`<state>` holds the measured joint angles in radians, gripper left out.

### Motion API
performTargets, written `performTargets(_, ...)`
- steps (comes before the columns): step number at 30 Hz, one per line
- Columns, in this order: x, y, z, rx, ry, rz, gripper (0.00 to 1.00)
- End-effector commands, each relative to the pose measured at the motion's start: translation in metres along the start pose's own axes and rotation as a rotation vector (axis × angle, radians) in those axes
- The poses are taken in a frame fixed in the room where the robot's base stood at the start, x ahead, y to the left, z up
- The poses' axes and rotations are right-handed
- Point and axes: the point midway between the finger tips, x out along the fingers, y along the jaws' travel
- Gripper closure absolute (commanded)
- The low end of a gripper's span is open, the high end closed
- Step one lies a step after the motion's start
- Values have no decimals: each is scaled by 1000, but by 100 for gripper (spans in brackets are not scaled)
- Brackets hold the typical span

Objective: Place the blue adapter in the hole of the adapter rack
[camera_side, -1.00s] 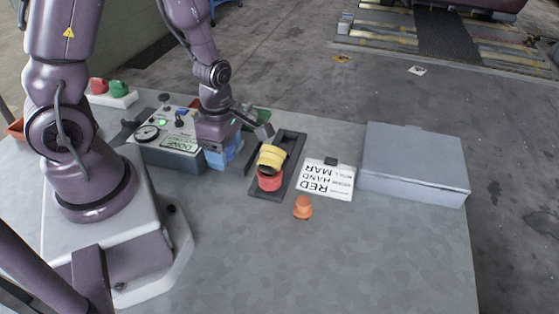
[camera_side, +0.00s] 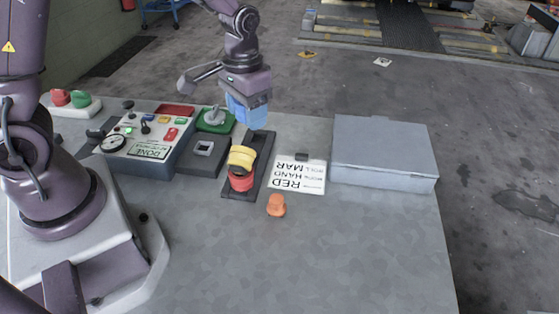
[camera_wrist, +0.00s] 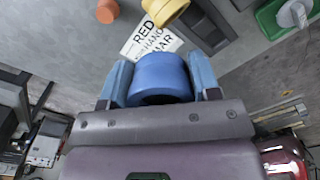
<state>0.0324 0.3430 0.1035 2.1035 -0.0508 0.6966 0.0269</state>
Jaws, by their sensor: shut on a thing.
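My gripper (camera_side: 247,100) has light blue fingers, shut on the blue adapter; in the wrist view the fingers (camera_wrist: 160,84) sit on either side of it. The blue adapter (camera_wrist: 160,72) is a round, ring-like piece, and it also shows at the gripper's lower end in the side view (camera_side: 250,118). The dark adapter rack (camera_side: 228,193) lies on the table, holding a yellow adapter (camera_side: 241,158) and a red adapter (camera_side: 242,180). The gripper is raised above the rack's far end. The rack's far slot is bare and dark; its hole is not clear.
An orange piece (camera_side: 276,205) stands near the printed card (camera_side: 298,176). A grey box (camera_side: 385,153) is at right. Left of the rack are a dark block with a square socket (camera_side: 203,148), a green tray (camera_side: 215,121) and a control box (camera_side: 150,140). The front table is clear.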

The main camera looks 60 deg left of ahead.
Motion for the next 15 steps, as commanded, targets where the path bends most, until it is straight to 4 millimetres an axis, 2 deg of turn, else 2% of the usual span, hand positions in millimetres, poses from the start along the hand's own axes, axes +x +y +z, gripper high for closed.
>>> performTargets(3,-11,13,-15,59,3,0,68)
performTargets(8,-12,20,-16,76,-1,0,68)
performTargets(11,-5,11,-14,50,-3,0,68)
performTargets(15,25,-21,-23,-43,-8,0,68)
